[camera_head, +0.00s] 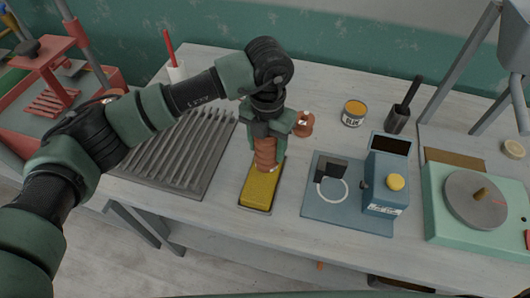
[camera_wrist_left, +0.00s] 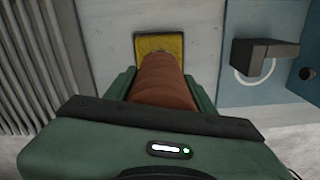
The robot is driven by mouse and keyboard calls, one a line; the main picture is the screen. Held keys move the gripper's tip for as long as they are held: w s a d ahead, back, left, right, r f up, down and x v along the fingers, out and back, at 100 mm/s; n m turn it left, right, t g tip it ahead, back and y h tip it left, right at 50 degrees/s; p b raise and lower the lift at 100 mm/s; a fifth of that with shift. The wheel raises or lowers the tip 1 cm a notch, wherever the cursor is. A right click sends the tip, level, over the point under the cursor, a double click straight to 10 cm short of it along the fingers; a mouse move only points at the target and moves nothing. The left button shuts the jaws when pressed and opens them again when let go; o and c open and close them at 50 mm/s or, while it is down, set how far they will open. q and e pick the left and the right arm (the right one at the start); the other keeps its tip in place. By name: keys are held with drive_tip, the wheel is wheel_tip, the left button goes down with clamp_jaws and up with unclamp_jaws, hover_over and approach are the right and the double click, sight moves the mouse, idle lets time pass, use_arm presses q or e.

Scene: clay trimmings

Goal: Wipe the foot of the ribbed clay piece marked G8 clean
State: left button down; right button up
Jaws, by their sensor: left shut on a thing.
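My left gripper (camera_head: 265,140) is shut on a ribbed brown clay piece (camera_head: 264,157), which hangs below it. In the left wrist view the same clay piece (camera_wrist_left: 164,82) sits between the green fingers (camera_wrist_left: 162,95). Its lower end is at the yellow sponge (camera_head: 260,188), which lies in a shallow dark tray (camera_head: 244,204). The sponge (camera_wrist_left: 160,43) also shows past the piece in the left wrist view. I cannot tell whether foot and sponge touch. No G8 mark is readable. My right gripper is not in view.
A second brown clay piece (camera_head: 303,124) shows just right of the gripper. A grey ridged rack (camera_head: 179,150) is on the left. A blue device (camera_head: 386,180) on a blue plate, a glaze tin (camera_head: 354,113) and a green wheel unit (camera_head: 478,203) stand to the right.

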use_arm(q)
drive_tip(key=shift+w+d, duration=0.1)
drive_tip(key=shift+w, duration=0.25)
drive_tip(key=shift+s+a, duration=0.25)
drive_tip(key=shift+s, duration=0.4)
drive_tip(key=shift+s+a, duration=0.2)
drive_tip(key=shift+s, duration=0.45)
drive_tip(key=shift+s+a, duration=0.25)
drive_tip(key=shift+s, duration=0.6)
drive_tip(key=shift+s+a, duration=0.3)
drive_tip(key=shift+s, duration=0.5)
drive_tip(key=shift+s+a, duration=0.25)
drive_tip(key=shift+s, duration=0.6)
drive_tip(key=shift+w+d+b, duration=0.3)
drive_tip(key=shift+w+b, duration=0.2)
drive_tip(key=shift+w, duration=0.4)
drive_tip(key=shift+w+d+b, duration=0.3)
drive_tip(key=shift+w+b, duration=0.2)
drive_tip(key=shift+w, duration=0.35)
drive_tip(key=shift+w+d+b, duration=0.2)
drive_tip(key=shift+w+b, duration=0.1)
drive_tip(key=shift+w, duration=0.4)
drive_tip(key=shift+w+d+b, duration=0.25)
drive_tip(key=shift+w+b, duration=0.1)
drive_tip(key=shift+w, duration=0.3)
drive_tip(key=shift+w+d+b, duration=0.2)
drive_tip(key=shift+w+b, duration=0.1)
drive_tip(key=shift+w, duration=0.4)
drive_tip(key=shift+s, duration=0.1)
